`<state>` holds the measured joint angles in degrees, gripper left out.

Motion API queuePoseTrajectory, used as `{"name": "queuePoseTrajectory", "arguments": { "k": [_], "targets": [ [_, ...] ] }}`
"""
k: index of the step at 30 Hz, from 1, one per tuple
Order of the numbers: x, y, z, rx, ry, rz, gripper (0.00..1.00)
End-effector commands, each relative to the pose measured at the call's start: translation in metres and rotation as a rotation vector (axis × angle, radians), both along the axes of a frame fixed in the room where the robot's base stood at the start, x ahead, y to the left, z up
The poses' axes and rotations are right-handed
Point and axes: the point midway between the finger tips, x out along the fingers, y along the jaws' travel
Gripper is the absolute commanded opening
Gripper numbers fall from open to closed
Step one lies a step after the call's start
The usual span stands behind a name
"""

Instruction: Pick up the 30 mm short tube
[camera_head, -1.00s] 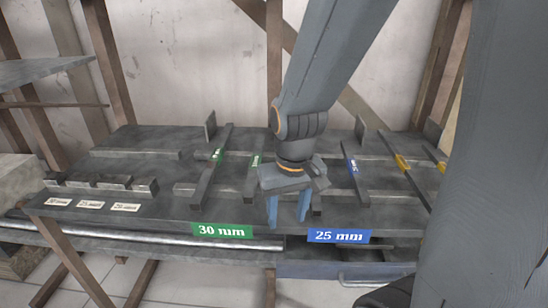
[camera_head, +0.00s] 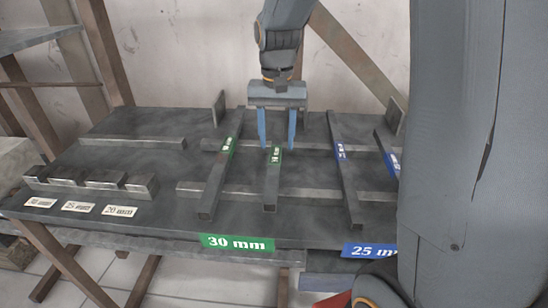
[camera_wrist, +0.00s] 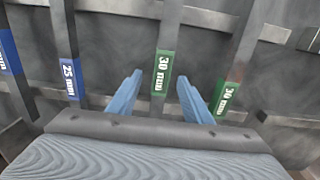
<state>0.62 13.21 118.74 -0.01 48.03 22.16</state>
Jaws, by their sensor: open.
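The shorter of two green-labelled 30 mm tubes (camera_head: 271,187) lies across the rack bars in the head view, pointing toward the front. In the wrist view it is the middle dark tube (camera_wrist: 166,35), its green label between the fingers. My gripper (camera_head: 277,146) is open and empty, pointing down at the tube's far, labelled end. In the wrist view my gripper (camera_wrist: 160,77) has one blue finger on each side of the tube. I cannot tell how much height separates fingertips and tube.
A longer green-labelled tube (camera_head: 215,187) lies close on the left. Blue-labelled 25 mm tubes (camera_head: 345,185) lie on the right. Upright plates stand at the rack's back. Small blocks (camera_head: 90,181) sit at the left. A green 30 mm sign (camera_head: 238,243) marks the front edge.

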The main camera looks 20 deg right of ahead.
Motion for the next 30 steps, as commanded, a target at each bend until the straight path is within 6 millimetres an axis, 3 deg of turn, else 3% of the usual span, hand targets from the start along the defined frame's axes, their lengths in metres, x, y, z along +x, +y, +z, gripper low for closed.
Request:
{"name": "queuePoseTrajectory", "arguments": {
  "k": [9, 19, 27, 30],
  "targets": [
    [0.004, 0.003, -0.039, 0.0, 0.003, 0.003, 0.45],
    [0.004, 0.004, -0.046, 0.0, 0.0, 0.005, 0.45],
    [0.004, 0.004, -0.045, 0.0, 0.0, 0.005, 0.0],
    [0.005, 0.004, -0.045, 0.0, -0.001, 0.005, 0.0]
  ]
}}
